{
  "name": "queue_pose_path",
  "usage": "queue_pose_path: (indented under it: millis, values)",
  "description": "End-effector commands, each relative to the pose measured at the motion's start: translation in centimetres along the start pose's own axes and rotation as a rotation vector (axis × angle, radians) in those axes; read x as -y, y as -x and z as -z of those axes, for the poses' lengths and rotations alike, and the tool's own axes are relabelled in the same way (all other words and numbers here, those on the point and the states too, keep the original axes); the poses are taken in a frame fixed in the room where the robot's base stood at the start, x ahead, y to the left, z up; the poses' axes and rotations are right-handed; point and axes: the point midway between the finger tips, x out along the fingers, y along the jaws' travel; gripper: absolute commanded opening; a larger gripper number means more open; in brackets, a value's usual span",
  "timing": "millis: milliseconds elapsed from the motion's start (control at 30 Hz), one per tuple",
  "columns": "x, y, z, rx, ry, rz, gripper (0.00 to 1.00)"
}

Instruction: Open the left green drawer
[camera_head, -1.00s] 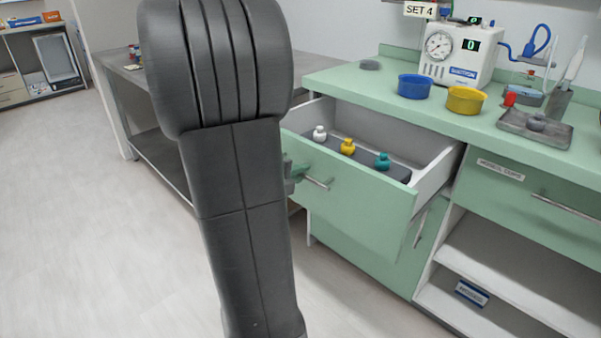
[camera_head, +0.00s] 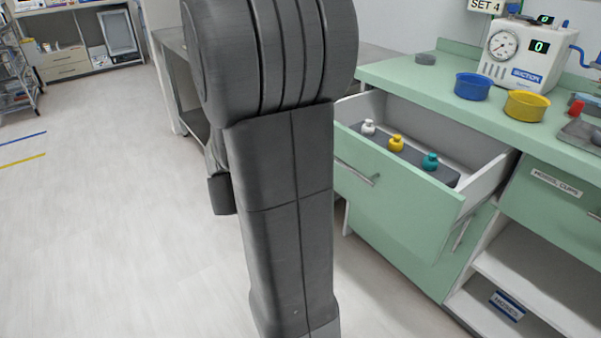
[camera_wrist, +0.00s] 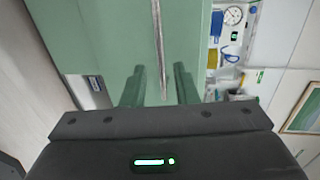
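The left green drawer (camera_head: 395,205) stands pulled out from the counter, with its inside showing. White, yellow and teal bottles sit on a dark insert in it. Its metal handle (camera_head: 357,172) is bare in the head view. In the wrist view the handle (camera_wrist: 158,40) runs lengthwise along the green front, in line with the gap between my fingers. My gripper (camera_wrist: 158,85) is open, its two fingers well apart with nothing held. In the head view my arm hides the fingers, and they do not show on the handle.
The green counter (camera_head: 440,85) carries a blue bowl (camera_head: 472,86), a yellow bowl (camera_head: 526,105) and a suction unit (camera_head: 515,55). A closed labelled drawer (camera_head: 550,200) and open shelves are to the right. The floor at left is clear.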

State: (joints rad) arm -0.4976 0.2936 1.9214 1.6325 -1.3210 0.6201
Motion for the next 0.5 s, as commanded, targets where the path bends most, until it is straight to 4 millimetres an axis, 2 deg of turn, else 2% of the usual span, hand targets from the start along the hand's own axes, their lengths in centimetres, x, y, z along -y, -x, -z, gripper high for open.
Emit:
queue_pose_path:
  millis: [33, 200, 500]
  values:
    - [0.1, 1.0, -0.1, 0.005, 0.001, 0.000, 0.27]
    - [0.1, 3.3, -0.1, 0.003, 0.000, 0.000, 0.27]
    - [0.0, 4.9, 0.0, 0.000, 0.000, -0.001, 0.27]
